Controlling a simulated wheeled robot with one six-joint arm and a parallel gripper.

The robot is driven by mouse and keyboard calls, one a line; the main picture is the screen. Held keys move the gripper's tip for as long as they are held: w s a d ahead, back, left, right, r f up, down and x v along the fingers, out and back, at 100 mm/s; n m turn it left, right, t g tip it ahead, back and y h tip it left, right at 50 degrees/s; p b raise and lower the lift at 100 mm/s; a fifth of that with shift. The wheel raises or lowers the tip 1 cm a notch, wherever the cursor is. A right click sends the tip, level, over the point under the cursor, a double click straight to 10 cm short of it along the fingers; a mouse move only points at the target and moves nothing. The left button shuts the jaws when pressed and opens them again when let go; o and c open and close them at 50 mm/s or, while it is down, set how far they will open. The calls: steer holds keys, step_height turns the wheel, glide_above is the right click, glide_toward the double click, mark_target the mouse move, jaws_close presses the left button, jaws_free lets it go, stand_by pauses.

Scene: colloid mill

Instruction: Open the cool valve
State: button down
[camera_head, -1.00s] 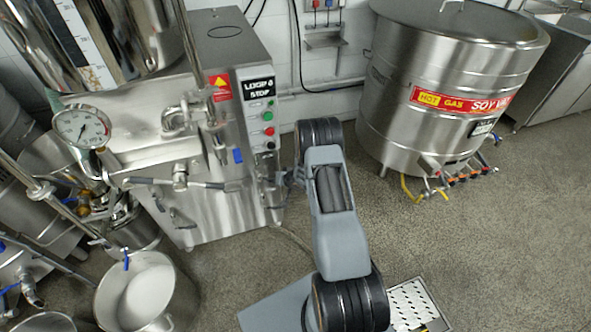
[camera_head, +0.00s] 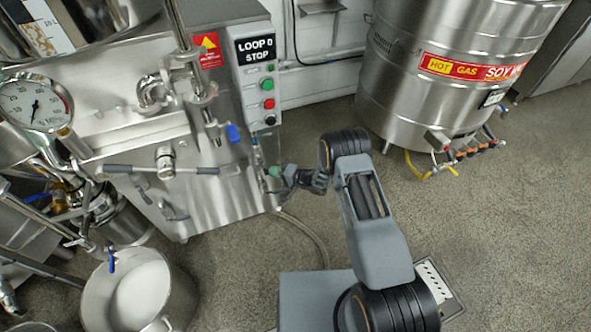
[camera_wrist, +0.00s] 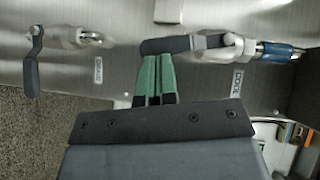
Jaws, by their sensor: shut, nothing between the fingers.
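The cool valve shows in the wrist view: a dark lever handle (camera_wrist: 185,43) points left from a silver valve body (camera_wrist: 232,47) with a blue fitting at its right. A "COOL" label (camera_wrist: 238,80) is below it. My gripper (camera_wrist: 155,75), with green fingers, is shut and empty. Its tips are at the underside of the lever's left end in the picture; I cannot tell whether they touch. In the head view my gripper (camera_head: 274,172) is at the right side of the steel mill cabinet (camera_head: 205,190); the cool valve is hard to make out there.
Another valve with a dark lever (camera_wrist: 34,62) and a "DRAIN" label (camera_wrist: 98,70) is left in the wrist view. A control box (camera_head: 254,75) with buttons is above my gripper in the head view. A large steel vat (camera_head: 440,95) stands right, with open floor between.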

steer(key=shift+s+a+f+m+y+b, duration=0.2)
steer(key=shift+a+f+m+y+b, duration=0.15)
steer(key=shift+a+b, duration=0.25)
steer(key=shift+a, duration=0.1)
stand_by(0.3)
steer(key=w+d+f+v, duration=0.1)
steer(key=w+v, duration=0.1)
steer(key=v, duration=1)
steer(key=shift+d+r+p, duration=0.2)
steer(key=shift+d+p, duration=0.2)
steer(key=shift+d, duration=0.1)
